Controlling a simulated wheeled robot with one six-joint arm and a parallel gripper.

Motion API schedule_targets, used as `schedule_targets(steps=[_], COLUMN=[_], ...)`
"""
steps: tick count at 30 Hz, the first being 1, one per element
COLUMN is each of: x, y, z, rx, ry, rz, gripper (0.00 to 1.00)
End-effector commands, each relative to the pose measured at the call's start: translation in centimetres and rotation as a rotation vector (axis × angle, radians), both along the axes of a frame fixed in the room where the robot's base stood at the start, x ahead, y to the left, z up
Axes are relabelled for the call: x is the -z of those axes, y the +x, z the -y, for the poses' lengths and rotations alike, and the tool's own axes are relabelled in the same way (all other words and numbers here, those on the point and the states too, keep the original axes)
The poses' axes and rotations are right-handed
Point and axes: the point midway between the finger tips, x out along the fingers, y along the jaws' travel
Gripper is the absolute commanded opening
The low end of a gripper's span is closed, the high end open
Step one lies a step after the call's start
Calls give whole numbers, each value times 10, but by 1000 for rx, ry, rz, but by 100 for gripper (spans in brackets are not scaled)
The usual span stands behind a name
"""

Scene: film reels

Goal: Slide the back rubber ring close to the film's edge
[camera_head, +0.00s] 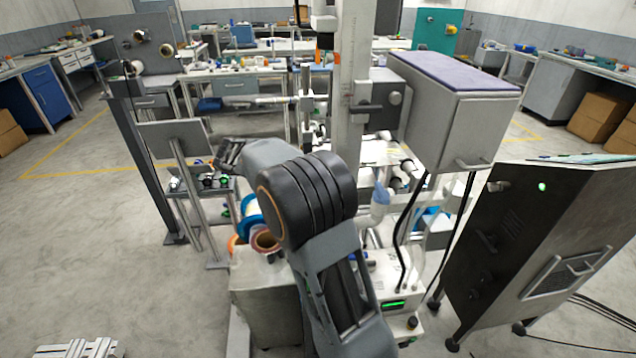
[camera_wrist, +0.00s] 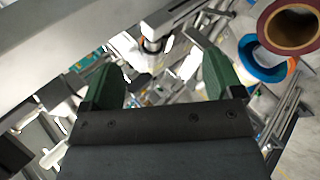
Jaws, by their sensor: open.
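My gripper (camera_wrist: 160,82) is open and empty in the wrist view, its two dark green fingers wide apart. Beyond the fingers, near the top middle, a pale round shaft or roller end (camera_wrist: 152,32) has a dark band around it; I cannot tell whether this band is a rubber ring. In the head view my gripper (camera_head: 230,153) is small and dark, beyond my arm, above a small stand with rollers. I cannot make out the back rubber ring or the film's edge for certain in either view.
A brown roll (camera_wrist: 296,27) and a blue-rimmed reel (camera_wrist: 262,66) are at the wrist view's upper right. In the head view, a flat grey panel (camera_head: 172,137) stands left of my gripper, and a large grey box (camera_head: 450,125) to the right.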

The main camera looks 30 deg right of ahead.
Motion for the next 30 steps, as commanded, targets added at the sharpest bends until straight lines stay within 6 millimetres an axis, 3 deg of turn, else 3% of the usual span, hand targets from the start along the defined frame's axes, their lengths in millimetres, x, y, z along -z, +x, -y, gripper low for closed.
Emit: schedule_targets(steps=[1, 6, 12, 23, 30], x=[17, 49, 79, 101, 108], y=[18, 65, 100, 118, 116], z=[7, 27, 40, 54, 94], rx=[9, 36, 52, 63, 64], ry=[-63, -274, -461, -592, -594], rz=[-13, -10, 12, 41, 40], gripper=[86, 86, 86, 86, 86])
